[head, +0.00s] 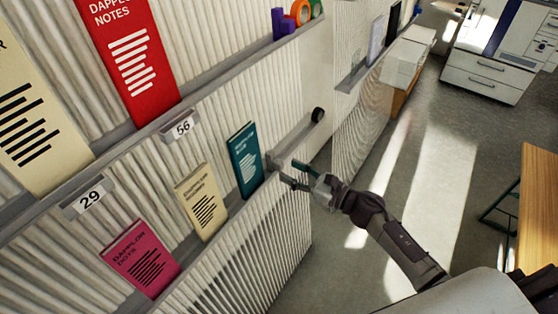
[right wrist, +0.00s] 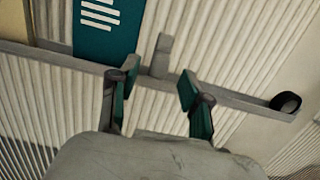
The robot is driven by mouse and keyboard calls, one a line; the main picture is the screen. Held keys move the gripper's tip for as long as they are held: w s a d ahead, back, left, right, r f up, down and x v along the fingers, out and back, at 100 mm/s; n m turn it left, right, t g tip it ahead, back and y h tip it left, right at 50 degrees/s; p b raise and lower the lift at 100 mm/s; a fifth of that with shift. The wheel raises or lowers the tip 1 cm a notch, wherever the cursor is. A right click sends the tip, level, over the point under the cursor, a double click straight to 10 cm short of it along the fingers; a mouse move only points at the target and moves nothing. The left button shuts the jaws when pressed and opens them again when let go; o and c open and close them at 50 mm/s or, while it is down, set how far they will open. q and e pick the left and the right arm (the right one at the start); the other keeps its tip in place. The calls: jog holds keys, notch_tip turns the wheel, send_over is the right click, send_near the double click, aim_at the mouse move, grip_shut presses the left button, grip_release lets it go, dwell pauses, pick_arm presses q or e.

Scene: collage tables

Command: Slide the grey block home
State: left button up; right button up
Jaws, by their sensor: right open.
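The grey block (right wrist: 160,56) stands upright on the grey rail (right wrist: 235,100), just right of a teal booklet (right wrist: 106,30). In the head view the block (head: 272,161) shows small beside the teal booklet (head: 246,160), partly close to my fingers. My right gripper (right wrist: 159,79) is open, with one finger on either side of the block in the wrist view. I cannot tell whether either finger touches it. In the head view my right gripper (head: 294,173) reaches the rail from the right. A black ring (right wrist: 286,102) sits at the rail's right end. My left gripper is not in view.
The rail between the block and the black ring (head: 318,114) is bare. Cream (head: 202,202) and magenta (head: 142,258) booklets stand left on the ledge. A red booklet (head: 130,60) is above. A wooden table (head: 538,215) stands at the right; the floor between is clear.

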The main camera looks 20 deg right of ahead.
aim_at(283, 167)
jog(key=x, duration=0.4)
jog(key=shift+w+a+p, duration=0.3)
jog(key=shift+p, duration=0.1)
grip_shut()
